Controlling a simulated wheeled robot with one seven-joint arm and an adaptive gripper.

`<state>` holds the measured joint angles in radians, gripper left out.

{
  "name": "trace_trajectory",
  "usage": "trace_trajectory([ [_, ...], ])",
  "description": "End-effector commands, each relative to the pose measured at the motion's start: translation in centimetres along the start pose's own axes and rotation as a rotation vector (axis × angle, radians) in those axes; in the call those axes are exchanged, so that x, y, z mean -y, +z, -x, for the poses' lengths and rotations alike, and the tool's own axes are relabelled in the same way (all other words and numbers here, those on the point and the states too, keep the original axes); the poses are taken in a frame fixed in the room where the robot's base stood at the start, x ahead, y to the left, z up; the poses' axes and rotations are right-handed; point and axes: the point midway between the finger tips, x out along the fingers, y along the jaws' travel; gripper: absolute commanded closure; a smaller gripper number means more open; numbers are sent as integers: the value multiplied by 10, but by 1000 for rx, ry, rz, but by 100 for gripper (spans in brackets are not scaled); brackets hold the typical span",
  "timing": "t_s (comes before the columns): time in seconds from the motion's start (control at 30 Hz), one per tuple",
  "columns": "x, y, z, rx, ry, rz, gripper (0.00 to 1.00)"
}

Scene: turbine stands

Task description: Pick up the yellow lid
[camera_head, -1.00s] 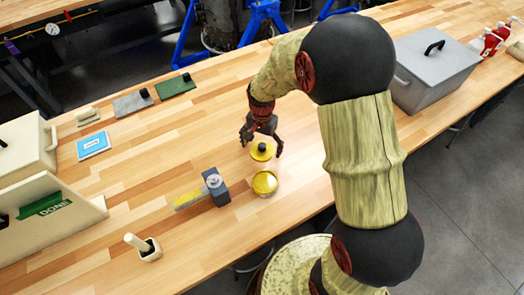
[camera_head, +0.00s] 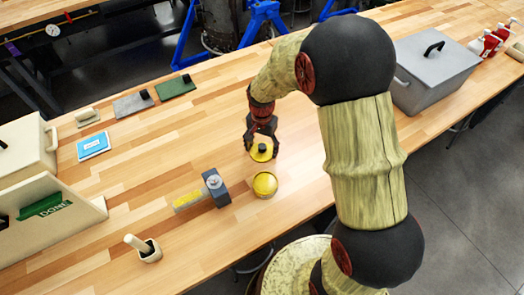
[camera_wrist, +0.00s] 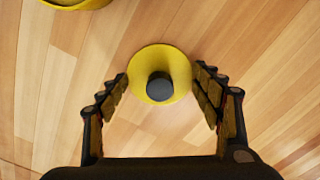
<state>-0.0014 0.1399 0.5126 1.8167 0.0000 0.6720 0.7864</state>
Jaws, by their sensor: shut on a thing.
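The yellow lid (camera_head: 258,156) is a round disc with a dark knob on top. It lies flat at table level in the head view, and it also shows in the wrist view (camera_wrist: 150,57). My gripper (camera_head: 262,151) points down over it, with one finger on each side. In the wrist view my gripper (camera_wrist: 161,74) has its fingertips at the lid's left and right edges, shut on it. I cannot tell any clear gap under the lid.
A round yellow-topped container (camera_head: 265,185) stands just in front of the lid. A dark grey block (camera_head: 217,188) with a silver knob and a yellow strip (camera_head: 188,199) is to its left. A small cream holder (camera_head: 148,250) stands front left. Bare wooden table (camera_head: 180,130) lies left of my gripper.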

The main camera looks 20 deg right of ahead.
Motion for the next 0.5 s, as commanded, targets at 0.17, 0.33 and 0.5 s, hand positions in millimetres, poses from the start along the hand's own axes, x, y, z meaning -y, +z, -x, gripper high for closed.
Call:
trace_trajectory([
  [0.17, 0, 0, 0, 0, 1, 0, 64],
  [0.33, 0, 0, 1, 0, 0, 0, 64],
  [0.5, 0, 0, 12, -1, -1, 0, 64],
])
